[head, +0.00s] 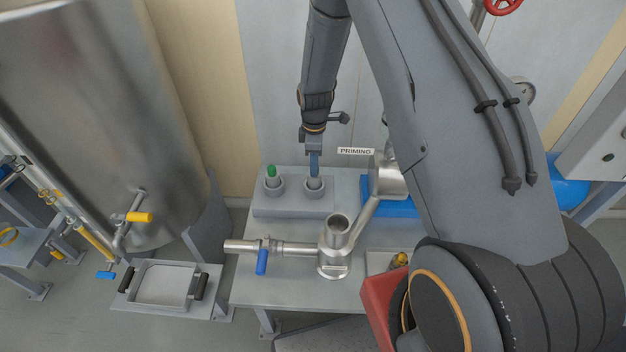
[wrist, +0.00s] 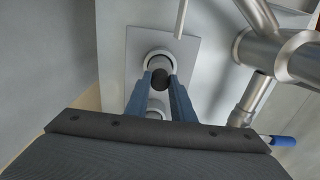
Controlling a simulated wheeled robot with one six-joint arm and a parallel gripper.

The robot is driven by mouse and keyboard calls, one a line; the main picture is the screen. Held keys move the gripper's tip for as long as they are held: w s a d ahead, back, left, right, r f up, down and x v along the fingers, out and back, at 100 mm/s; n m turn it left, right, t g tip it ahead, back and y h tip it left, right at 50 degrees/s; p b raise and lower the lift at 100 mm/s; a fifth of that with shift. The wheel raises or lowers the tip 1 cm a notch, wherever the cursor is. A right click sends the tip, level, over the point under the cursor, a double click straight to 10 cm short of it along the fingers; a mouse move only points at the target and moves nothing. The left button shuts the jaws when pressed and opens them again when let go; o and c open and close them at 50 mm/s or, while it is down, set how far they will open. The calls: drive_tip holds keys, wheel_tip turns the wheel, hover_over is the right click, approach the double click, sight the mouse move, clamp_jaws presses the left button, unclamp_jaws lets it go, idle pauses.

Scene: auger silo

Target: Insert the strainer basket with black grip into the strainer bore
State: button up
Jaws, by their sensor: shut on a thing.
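My gripper (head: 314,176) points straight down over the right-hand cup of a grey holder block (head: 293,205). In the wrist view its blue fingers (wrist: 160,82) are shut on the black grip (wrist: 160,76) of the strainer basket. The basket's body is hidden; the grip sits at the mouth of the cup (head: 314,190). The steel strainer housing (head: 334,255) stands in front and slightly right of the block. Its round bore (head: 338,223) is open at the top and tilted. The housing also shows at the right of the wrist view (wrist: 275,50).
A green-gripped piece (head: 271,171) stands in the left cup of the block. A pipe with a blue-handled valve (head: 262,262) runs left from the housing. A steel pipe rises right of the bore, near a PRIMING sign (head: 356,151). A tray (head: 163,286) lies lower left.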

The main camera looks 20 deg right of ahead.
wheel_tip(320, 180, up, 10)
drive_tip(key=p, duration=0.4)
drive_tip(key=shift+p, duration=0.35)
idle(0.5)
